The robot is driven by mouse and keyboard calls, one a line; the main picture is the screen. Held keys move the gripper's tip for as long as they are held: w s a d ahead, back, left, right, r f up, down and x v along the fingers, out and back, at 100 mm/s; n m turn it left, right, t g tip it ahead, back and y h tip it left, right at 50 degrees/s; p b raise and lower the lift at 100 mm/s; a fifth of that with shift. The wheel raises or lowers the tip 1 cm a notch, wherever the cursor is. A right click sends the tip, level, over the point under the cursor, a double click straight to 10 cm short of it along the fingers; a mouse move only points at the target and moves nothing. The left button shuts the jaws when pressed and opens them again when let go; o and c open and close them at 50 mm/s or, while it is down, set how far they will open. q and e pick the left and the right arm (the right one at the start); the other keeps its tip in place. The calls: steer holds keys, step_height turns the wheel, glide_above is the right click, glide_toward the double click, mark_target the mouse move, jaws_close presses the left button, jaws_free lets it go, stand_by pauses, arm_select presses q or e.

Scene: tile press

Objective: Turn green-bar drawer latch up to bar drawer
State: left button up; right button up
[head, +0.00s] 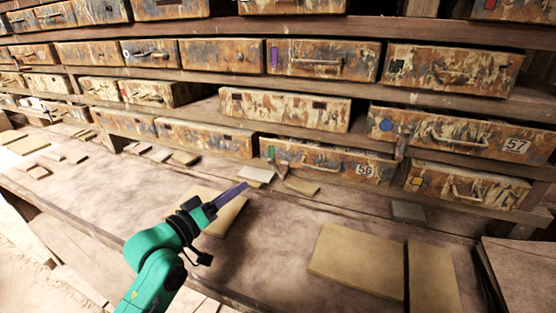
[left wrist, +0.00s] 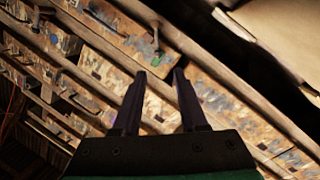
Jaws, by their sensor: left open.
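The drawer with the green bar (head: 271,152) is in the lower row in the head view, with a pull handle and a label 56 (head: 366,170). A narrow upright wooden piece (head: 401,143) stands at its right end; I cannot tell whether this is its latch. My left gripper (head: 244,186) is in front of and below the drawer's left end, apart from it, over the bench. In the left wrist view the gripper (left wrist: 160,72) is open, with nothing between its fingers. Drawer fronts run diagonally behind it. My right gripper is not in view.
Rows of worn drawers fill the rack, including a blue-dot drawer labelled 57 (head: 516,145) and a yellow-marked drawer (head: 470,187). Flat tan tiles (head: 358,260) lie on the bench (head: 275,235). Small pieces (head: 255,174) lie below the green-bar drawer.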

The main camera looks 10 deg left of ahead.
mark_target(276, 169)
arm_select(q)
steer(key=p+x, duration=0.2)
steer(key=x, duration=1)
steer(key=shift+d+r+p, duration=0.2)
steer(key=shift+p, duration=0.15)
steer(key=shift+w, duration=0.1)
steer(key=shift+c, duration=0.6)
jaws_close()
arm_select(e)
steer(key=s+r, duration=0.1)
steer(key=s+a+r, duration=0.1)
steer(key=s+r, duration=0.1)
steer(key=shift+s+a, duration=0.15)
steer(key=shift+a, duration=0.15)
